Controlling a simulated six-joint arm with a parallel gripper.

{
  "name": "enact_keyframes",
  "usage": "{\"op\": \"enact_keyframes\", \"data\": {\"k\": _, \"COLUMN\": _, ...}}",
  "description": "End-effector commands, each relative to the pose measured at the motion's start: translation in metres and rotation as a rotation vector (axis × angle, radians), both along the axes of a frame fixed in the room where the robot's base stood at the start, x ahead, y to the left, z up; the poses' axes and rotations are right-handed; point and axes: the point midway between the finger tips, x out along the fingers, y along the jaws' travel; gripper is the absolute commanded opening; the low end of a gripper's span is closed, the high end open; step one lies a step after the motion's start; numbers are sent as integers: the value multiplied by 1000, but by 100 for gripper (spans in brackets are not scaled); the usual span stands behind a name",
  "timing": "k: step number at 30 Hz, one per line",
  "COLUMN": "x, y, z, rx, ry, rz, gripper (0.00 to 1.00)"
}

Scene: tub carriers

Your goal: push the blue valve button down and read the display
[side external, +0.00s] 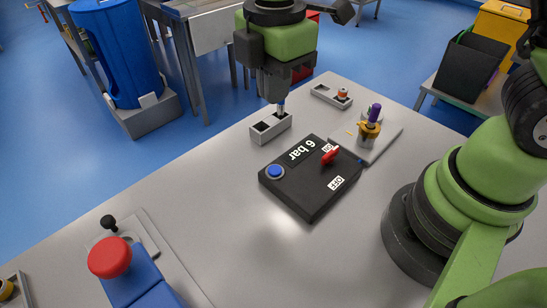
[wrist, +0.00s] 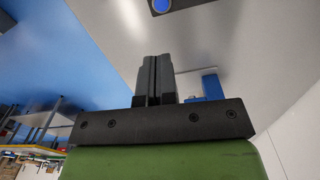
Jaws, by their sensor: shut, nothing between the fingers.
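The black valve box (side external: 312,196) lies on the grey table. Its blue button (side external: 275,171) sits in a ring at the left corner; whether it is pressed in I cannot tell. A red lever (side external: 330,154) stands between the ON and OFF labels. My gripper (side external: 281,108) points down behind the box, close above or beside a small grey block with slots (side external: 265,134), apart from the button. In the wrist view the closed fingers (wrist: 153,62) are empty, and the button (wrist: 161,4) shows at the top edge, partly cut off.
A grey plate with a brass and purple fitting (side external: 369,130) stands right of the box. Another grey holder (side external: 331,96) is behind. A red knob (side external: 109,257) on a blue body stands at the front left. The table between it and the box is clear.

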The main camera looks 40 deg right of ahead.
Motion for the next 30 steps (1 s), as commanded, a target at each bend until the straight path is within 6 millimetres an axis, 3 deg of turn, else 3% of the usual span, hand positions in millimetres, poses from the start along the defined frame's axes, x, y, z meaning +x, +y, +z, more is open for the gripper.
{"op": "enact_keyframes", "data": {"k": 6, "x": 3, "y": 5, "z": -12, "rx": -20, "ry": 26, "rz": 94, "gripper": 0}}
{"op": "enact_keyframes", "data": {"k": 19, "x": 2, "y": 5, "z": -21, "rx": -20, "ry": 29, "rz": 92, "gripper": 0}}
{"op": "enact_keyframes", "data": {"k": 23, "x": 1, "y": 4, "z": -41, "rx": -22, "ry": 33, "rz": 92, "gripper": 0}}
{"op": "enact_keyframes", "data": {"k": 30, "x": 0, "y": 2, "z": -93, "rx": -22, "ry": 34, "rz": 92, "gripper": 0}}
